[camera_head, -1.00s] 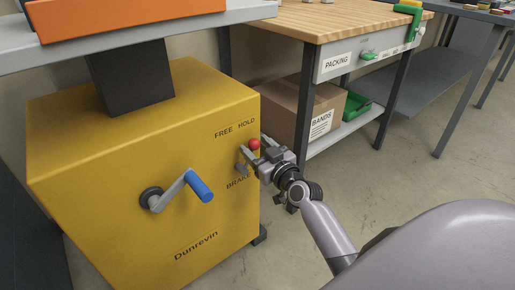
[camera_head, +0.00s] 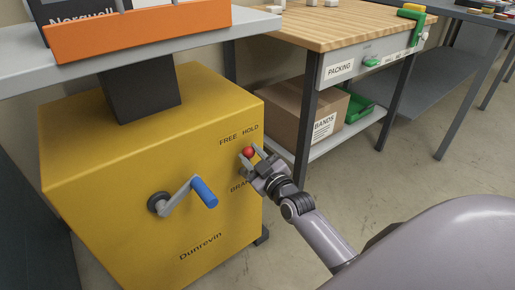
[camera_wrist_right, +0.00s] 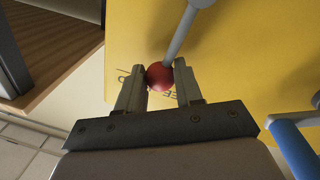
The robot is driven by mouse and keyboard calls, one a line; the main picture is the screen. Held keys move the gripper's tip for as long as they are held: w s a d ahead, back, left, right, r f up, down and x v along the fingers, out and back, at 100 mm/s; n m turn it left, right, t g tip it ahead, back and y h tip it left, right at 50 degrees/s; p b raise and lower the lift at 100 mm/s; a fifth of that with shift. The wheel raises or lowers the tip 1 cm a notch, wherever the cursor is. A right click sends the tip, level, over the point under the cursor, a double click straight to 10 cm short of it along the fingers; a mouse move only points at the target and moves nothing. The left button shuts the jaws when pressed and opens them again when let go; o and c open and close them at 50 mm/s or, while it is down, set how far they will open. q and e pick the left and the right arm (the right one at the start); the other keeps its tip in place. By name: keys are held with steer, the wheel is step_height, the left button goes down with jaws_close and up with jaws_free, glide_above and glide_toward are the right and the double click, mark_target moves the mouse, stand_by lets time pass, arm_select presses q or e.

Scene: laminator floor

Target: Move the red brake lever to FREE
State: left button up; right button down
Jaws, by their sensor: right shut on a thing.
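The red ball knob of the brake lever (camera_head: 248,151) is on the front of the yellow machine (camera_head: 110,185), just under the HOLD label (camera_head: 250,129) and to the right of the FREE label (camera_head: 228,140). My right gripper (camera_head: 249,157) is shut on the knob, with a finger on either side of it. In the right wrist view, the knob (camera_wrist_right: 159,77) sits between the fingers of the gripper (camera_wrist_right: 159,85), and the grey lever rod (camera_wrist_right: 181,32) runs up from it. The BRAKE label is partly hidden by the gripper. My left gripper is not in view.
A crank with a blue handle (camera_head: 204,192) sticks out of the panel left of the lever. A grey shelf (camera_head: 200,36) overhangs the machine. A packing bench (camera_head: 335,68) with a cardboard box (camera_head: 300,115) beneath stands to the right. Floor is free in front.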

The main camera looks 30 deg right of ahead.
steer(key=a+n+p, duration=0.2)
steer(key=n, duration=0.1)
steer(key=shift+s+a+n, duration=0.1)
steer(key=shift+a+n, duration=0.15)
steer(key=shift+n, duration=0.05)
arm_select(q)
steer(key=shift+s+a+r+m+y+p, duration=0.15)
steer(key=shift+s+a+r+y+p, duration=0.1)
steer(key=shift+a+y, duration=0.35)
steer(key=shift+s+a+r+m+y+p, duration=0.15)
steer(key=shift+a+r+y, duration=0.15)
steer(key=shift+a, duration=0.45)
arm_select(e)
steer(key=shift+a+f+n+t, duration=0.35)
steer(key=shift+a+n, duration=0.45)
steer(key=shift+n, duration=0.5)
steer(key=shift+f+y, duration=0.1)
steer(key=shift+y, duration=0.3)
steer(key=c, duration=0.8)
jaws_free()
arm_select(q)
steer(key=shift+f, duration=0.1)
arm_select(e)
steer(key=shift+o, duration=0.2)
steer(key=shift+s, duration=0.2)
